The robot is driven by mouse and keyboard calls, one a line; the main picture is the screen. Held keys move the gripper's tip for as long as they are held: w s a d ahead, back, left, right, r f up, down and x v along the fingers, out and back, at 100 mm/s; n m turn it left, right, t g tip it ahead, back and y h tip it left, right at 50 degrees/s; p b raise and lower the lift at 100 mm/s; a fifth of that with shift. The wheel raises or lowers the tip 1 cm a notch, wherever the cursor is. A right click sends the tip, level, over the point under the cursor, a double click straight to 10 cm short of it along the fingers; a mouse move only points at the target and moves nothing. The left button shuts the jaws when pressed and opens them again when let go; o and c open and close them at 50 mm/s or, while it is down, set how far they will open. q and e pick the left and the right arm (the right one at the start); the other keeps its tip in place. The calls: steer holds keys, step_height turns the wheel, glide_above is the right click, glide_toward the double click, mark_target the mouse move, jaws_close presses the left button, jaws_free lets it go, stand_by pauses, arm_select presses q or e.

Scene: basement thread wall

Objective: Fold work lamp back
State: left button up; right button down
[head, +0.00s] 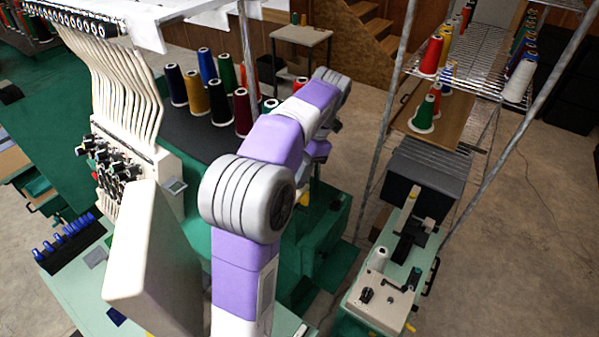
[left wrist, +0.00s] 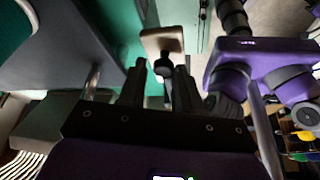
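In the left wrist view, my left gripper (left wrist: 161,80) has its two dark fingers apart. A small beige plate (left wrist: 163,40) with a dark rounded joint (left wrist: 163,67) under it lies just ahead of and between the fingertips. It may be the work lamp's head, but I cannot tell for sure. I see no clear contact with the fingers. In the head view, my purple and white arm reaches over the green machine (head: 312,228) and hides its own gripper. No work lamp shows plainly there. My right gripper is not in view.
A large pale panel (head: 150,262) stands close left of my arm. Several thread cones (head: 218,103) stand on a dark surface behind it. A wire rack (head: 470,70) with cones and a smaller machine (head: 385,290) are at right. Open floor (head: 530,210) lies beyond.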

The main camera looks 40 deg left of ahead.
arm_select(q)
steer(key=shift+o, duration=1.2)
steer(key=shift+a, duration=0.15)
steer(key=shift+w, duration=0.1)
steer(key=p+v, duration=0.1)
steer(key=v, duration=0.6)
steer(key=shift+r+p, duration=0.2)
steer(key=shift+p, duration=0.15)
